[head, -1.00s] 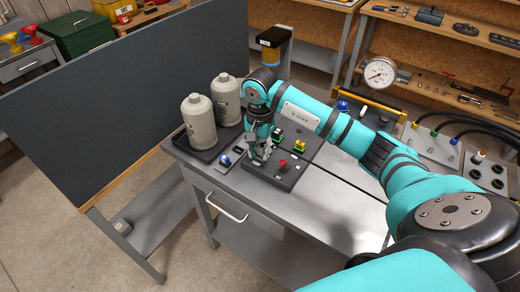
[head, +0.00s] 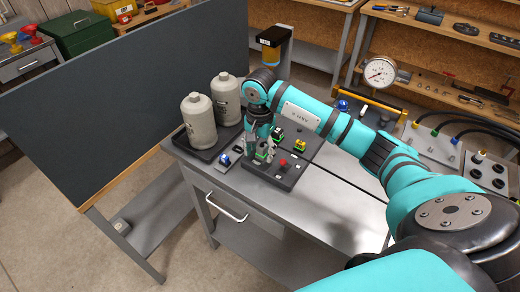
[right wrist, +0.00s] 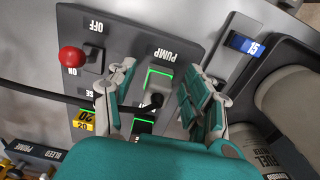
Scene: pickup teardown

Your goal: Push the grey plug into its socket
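The grey plug (right wrist: 159,88) stands in the panel below the PUMP label in the right wrist view, with a dark cable running left from its near end. A lit green edge (right wrist: 160,70) borders it, and another green line shows nearer my wrist. The socket under it is mostly hidden, so I cannot tell how deep the plug sits. My right gripper (right wrist: 161,68) has its fingers spread on both sides of the plug, with gaps beside it. In the head view my right gripper (head: 263,151) points down over the panel. My left gripper is out of view.
The dark panel (head: 290,182) lies on the metal bench. It carries a red knob (right wrist: 71,57) and a yellow piece (right wrist: 83,127). A blue part (right wrist: 244,43) and two pale bottles (head: 199,121) stand close to the left. The bench front is clear.

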